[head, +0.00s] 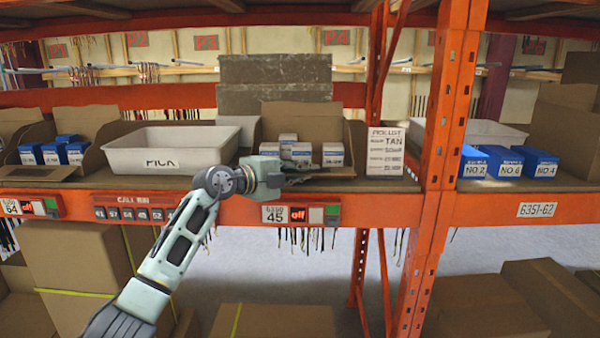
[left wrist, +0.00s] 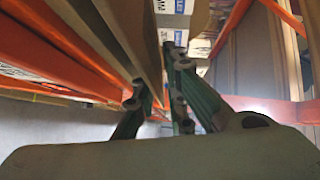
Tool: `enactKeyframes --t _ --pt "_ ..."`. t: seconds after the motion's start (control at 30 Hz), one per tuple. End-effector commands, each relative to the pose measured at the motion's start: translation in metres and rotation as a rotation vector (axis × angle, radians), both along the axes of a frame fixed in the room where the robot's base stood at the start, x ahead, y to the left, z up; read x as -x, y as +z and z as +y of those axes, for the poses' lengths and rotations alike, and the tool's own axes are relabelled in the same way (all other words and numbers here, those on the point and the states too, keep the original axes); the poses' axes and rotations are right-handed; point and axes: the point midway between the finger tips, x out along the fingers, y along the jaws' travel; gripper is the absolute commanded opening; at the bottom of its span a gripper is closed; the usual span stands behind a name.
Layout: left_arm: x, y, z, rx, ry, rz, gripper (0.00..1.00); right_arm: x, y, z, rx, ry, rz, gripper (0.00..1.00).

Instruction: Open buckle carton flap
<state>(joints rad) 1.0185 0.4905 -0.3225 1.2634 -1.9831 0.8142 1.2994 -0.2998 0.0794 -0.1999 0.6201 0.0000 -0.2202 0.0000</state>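The open brown carton (head: 345,135) stands on the rack shelf with small white-and-blue boxes (head: 302,152) inside. Its back flap stands up, and brown cardboard lies along its front edge. My left gripper (head: 298,178) is at the carton's front, low by the shelf edge, pointing right. In the left wrist view, its dark green fingers (left wrist: 155,85) are apart, with a strip of brown cardboard (left wrist: 148,45) running between or just beyond them. I cannot tell whether they touch it. The boxes show past the fingertips. My right gripper is not in view.
A white PICK tote (head: 165,140) stands left of the carton, with a carton of blue boxes (head: 55,152) further left. A pick list card (head: 385,150) and an orange upright (head: 440,160) are to the right. The orange shelf beam (head: 500,208) runs along the front.

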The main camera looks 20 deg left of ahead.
Motion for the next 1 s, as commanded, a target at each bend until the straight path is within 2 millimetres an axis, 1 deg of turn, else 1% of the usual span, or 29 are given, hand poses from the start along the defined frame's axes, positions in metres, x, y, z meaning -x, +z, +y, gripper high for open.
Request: enactKeyframes --t 0.03,0.13,0.27,0.6,0.7,0.83,1.0 --pt "0.0 0.0 0.001 0.0 0.0 -0.001 0.11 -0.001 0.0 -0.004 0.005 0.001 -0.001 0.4" --pt "0.004 0.001 0.004 -0.001 0.001 -0.003 0.11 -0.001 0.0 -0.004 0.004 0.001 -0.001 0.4" --pt "0.018 0.003 0.012 -0.002 0.002 -0.001 0.11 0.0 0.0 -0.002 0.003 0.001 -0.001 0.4" --pt "0.077 0.012 0.044 -0.003 0.001 0.0 0.11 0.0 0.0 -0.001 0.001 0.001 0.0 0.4" --pt "0.09 0.014 0.052 -0.002 0.002 0.001 0.11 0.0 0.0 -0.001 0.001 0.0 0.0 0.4" --pt "0.1 0.016 0.057 -0.001 0.001 0.001 0.11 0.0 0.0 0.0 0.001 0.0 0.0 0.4" --pt "0.104 0.017 0.059 0.0 0.0 0.001 0.11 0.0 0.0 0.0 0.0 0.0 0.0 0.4"
